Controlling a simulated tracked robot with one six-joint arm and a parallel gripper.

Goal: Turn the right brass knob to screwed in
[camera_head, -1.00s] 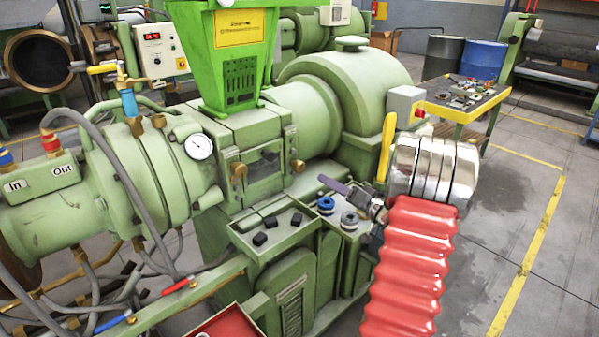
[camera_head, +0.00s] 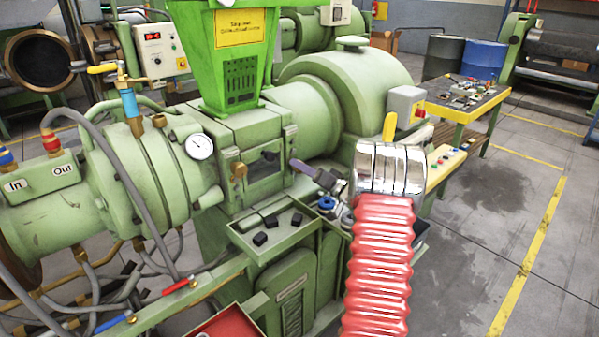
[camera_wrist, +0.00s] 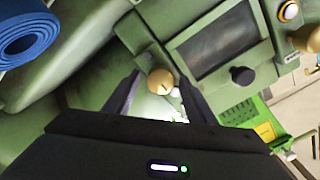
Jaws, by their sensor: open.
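The right brass knob (camera_wrist: 161,82) shows in the wrist view as a rounded brass head beside the dark window of the green extruder (camera_head: 190,245). My gripper (camera_wrist: 160,76) is open, with one dark finger on each side of the knob. Whether the fingers touch it cannot be told. In the head view my gripper (camera_head: 297,165) reaches to the right edge of the window block and hides the right knob. The left brass knob (camera_head: 239,171) is in plain view on the other side of the window; it also shows in the wrist view (camera_wrist: 306,39).
A black knob (camera_head: 270,156) sticks out at the window. Below stands a green tray (camera_head: 262,252) with black pieces. A yellow lever (camera_head: 389,127) rises behind my arm. Open floor lies at the right.

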